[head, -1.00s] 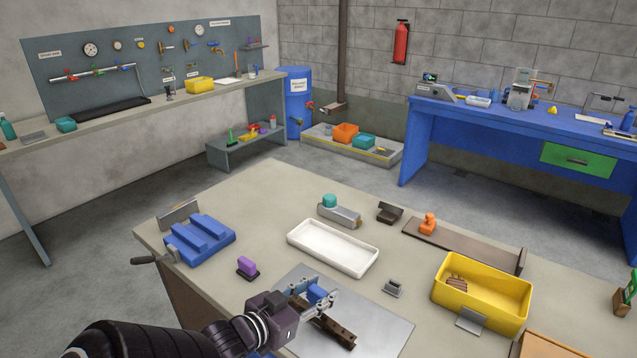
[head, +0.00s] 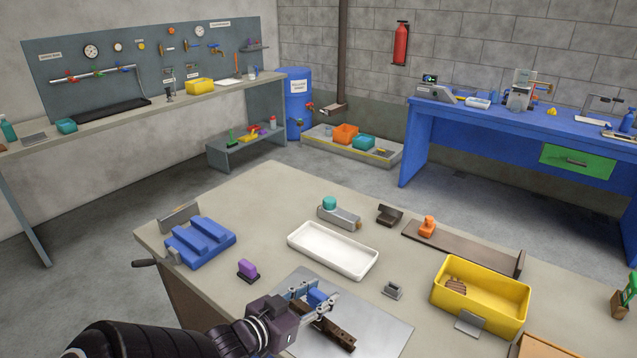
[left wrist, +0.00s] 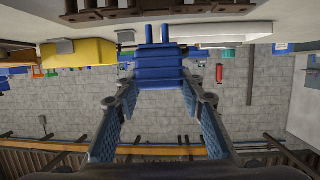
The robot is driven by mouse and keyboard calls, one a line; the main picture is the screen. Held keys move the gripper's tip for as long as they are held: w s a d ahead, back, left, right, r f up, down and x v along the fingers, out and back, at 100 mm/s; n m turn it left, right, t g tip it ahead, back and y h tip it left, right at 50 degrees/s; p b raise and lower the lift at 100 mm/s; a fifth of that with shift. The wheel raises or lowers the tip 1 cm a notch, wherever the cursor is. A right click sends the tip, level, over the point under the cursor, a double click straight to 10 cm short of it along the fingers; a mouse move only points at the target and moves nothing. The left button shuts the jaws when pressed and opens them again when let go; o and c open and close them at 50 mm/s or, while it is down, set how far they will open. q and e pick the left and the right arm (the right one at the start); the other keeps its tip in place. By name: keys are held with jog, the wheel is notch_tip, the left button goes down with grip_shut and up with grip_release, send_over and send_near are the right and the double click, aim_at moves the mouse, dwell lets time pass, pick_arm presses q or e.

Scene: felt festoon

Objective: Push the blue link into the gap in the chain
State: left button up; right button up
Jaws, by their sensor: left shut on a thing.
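The blue link (head: 318,297) is between the fingers of my left gripper (head: 314,300), which is shut on it. In the left wrist view the blue link (left wrist: 160,66) sits between both fingertips, with two pins pointing away from the gripper. The dark brown chain (head: 338,335) lies on a grey metal plate (head: 385,332), just beside and partly behind my gripper. The chain (left wrist: 110,12) also shows along the top of the left wrist view, beyond the pins and apart from them. The gap is not clear in either view. My right gripper is not in view.
A purple-handled block (head: 248,269) stands left of the plate. A white tray (head: 305,255) is behind it, and a small grey block (head: 393,291) and a yellow bin (head: 437,296) are to the right. A blue fixture (head: 200,242) is at the left. Bare tabletop separates them.

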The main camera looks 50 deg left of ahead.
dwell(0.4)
pick_arm(q)
jog(key=shift+p, duration=0.55)
jog(key=shift+p, duration=0.5)
jog(key=shift+f, duration=0.45)
jog(key=shift+f+b, duration=0.6)
jog(key=shift+f, duration=0.65)
jog(key=o, duration=1.2)
jog(key=shift+o, duration=0.2)
